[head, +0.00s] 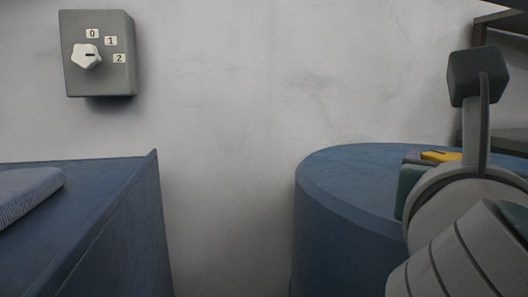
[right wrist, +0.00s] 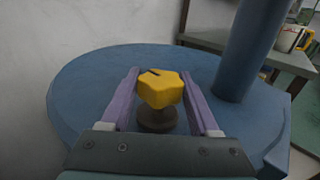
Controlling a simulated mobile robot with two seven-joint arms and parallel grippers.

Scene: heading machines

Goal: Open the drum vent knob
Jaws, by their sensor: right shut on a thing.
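The drum vent knob (right wrist: 158,92) is a yellow, lobed knob with a dark mark on its top. It sits on a dark round stem (right wrist: 157,120) above the blue drum top (right wrist: 80,85). My right gripper (right wrist: 159,78) is shut on the knob, with a purple finger on either side of it. In the head view the drum (head: 345,215) stands at the right, and a bit of the yellow knob (head: 440,156) shows behind my right arm, which hides the rest. My left gripper is in neither view.
A grey wall box (head: 118,72) carries a white knob (head: 86,56) and labels 0, 1 and 2. A blue surface (head: 110,205) with a grey-blue cloth-like item (head: 25,195) is at left. A thick blue post (right wrist: 248,50) rises close right of the knob. Shelves (right wrist: 215,40) stand behind.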

